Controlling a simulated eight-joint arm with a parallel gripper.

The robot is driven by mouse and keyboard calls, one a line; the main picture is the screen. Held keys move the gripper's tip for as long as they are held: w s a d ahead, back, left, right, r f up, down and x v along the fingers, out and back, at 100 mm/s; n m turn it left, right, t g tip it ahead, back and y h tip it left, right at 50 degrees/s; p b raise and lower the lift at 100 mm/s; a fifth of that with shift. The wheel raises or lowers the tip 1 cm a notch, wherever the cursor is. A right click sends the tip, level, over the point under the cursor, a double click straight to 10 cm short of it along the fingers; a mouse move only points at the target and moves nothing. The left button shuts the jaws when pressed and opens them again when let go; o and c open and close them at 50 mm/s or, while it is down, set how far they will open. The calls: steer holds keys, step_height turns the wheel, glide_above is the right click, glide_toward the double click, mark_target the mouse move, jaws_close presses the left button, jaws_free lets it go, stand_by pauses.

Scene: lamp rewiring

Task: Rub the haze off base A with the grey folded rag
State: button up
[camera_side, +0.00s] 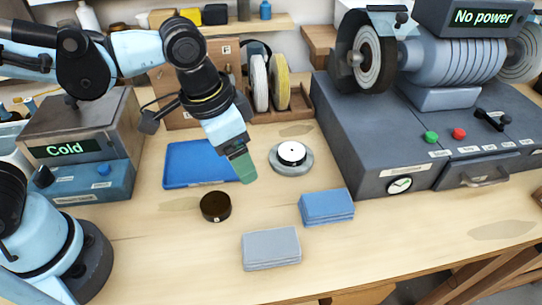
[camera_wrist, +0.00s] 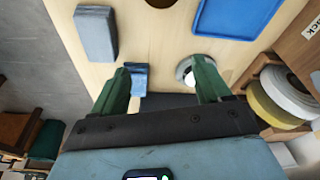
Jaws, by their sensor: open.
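The grey folded rag (camera_side: 271,248) lies flat near the table's front, and also shows at the upper left of the wrist view (camera_wrist: 97,32). A round metal base with a white top (camera_side: 291,156) stands right of the blue tray; I see no letter on it and cannot tell whether it is base A. In the wrist view this base (camera_wrist: 185,71) is partly hidden by the right finger. My gripper (camera_side: 242,170) is open and empty, with green fingers (camera_wrist: 162,64). In the side view it appears over the tray's right edge, well behind the grey rag.
A blue folded rag (camera_side: 327,207) lies right of the grey one. A dark round puck (camera_side: 215,206) sits in front of the blue tray (camera_side: 180,178). The grinder bench (camera_side: 365,140), reading "No power", blocks the right; the "Cold" box (camera_side: 80,140) stands left.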

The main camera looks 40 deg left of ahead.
mark_target(270, 243)
steer(key=s+d+f+m, duration=0.1)
steer(key=d, duration=0.2)
steer(key=s+d+f+m+g, duration=0.1)
steer(key=d, duration=0.2)
steer(key=s+d+f+m+g+y, duration=0.1)
steer(key=s+d, duration=0.1)
steer(key=d, duration=0.1)
steer(key=shift+d, duration=0.2)
steer(key=shift+s+d+f, duration=0.2)
steer(key=shift+s+d, duration=0.15)
steer(key=shift+d, duration=0.05)
steer(key=shift+f, duration=3.9)
steer(key=c, duration=0.7)
steer(key=shift+r, duration=2.5)
